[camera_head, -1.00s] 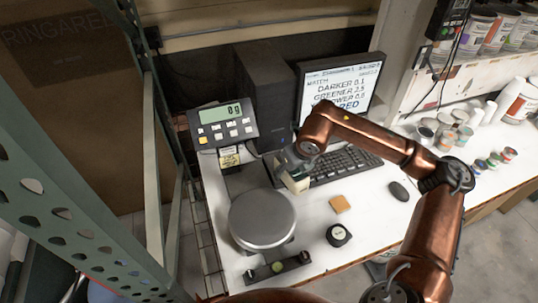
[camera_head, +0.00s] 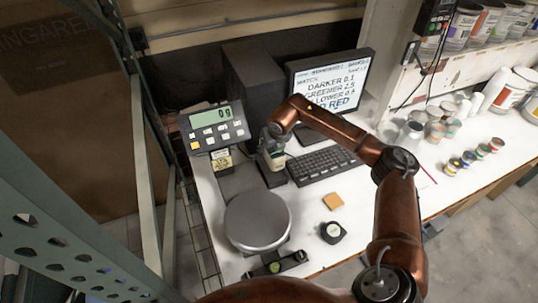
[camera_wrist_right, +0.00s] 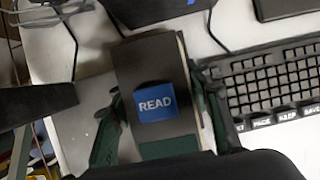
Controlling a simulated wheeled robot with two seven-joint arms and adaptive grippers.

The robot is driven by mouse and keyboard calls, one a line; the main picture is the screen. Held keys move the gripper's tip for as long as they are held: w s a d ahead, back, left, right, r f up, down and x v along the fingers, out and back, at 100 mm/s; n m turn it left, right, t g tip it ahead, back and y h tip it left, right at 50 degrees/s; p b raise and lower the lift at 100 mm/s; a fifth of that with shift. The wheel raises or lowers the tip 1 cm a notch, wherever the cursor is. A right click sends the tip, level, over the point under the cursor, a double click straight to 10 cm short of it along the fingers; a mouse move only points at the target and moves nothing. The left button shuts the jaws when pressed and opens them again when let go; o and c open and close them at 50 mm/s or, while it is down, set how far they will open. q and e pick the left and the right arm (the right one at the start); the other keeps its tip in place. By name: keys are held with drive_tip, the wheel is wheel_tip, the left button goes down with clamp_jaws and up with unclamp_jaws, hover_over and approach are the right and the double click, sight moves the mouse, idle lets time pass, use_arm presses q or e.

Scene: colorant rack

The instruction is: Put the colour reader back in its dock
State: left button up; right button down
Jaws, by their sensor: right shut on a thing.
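The colour reader (camera_wrist_right: 155,101) is a dark block with a blue READ button on top, large in the right wrist view. The green fingers of my right gripper (camera_wrist_right: 158,122) lie along its two sides and are shut on it. In the head view the reader (camera_head: 272,159) is small, with a pale lower part, just left of the keyboard. A dark block (camera_head: 274,178), seemingly the dock, shows right below it. I cannot tell whether the reader touches or sits in it; the gripper and reader cover part of it. My left gripper is in neither view.
A keyboard (camera_head: 322,166) lies close right of the reader. The scale display (camera_head: 214,129) stands left, the round scale pan (camera_head: 257,221) in front. A black computer case (camera_head: 255,85) and a monitor (camera_head: 330,83) stand behind. An orange pad (camera_head: 333,201) and a black round item (camera_head: 333,232) lie nearer.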

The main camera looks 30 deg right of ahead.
drive_tip(key=shift+w+f, duration=0.25)
drive_tip(key=shift+w, duration=0.05)
drive_tip(key=shift+w+f, duration=0.25)
drive_tip(key=shift+f, duration=0.1)
wheel_tip(320, 180, down, 3)
drive_tip(key=shift+d+r+p, duration=0.1)
drive_tip(key=shift+p, duration=0.4)
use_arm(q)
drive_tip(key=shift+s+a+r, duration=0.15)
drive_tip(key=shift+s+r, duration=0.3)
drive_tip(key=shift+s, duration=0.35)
use_arm(e)
drive_tip(key=shift+f, duration=0.2)
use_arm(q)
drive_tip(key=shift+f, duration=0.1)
use_arm(e)
drive_tip(key=shift+f, duration=0.1)
use_arm(q)
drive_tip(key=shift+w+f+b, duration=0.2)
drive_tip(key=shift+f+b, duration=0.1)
drive_tip(key=shift+b, duration=0.2)
use_arm(e)
drive_tip(key=shift+f, duration=0.45)
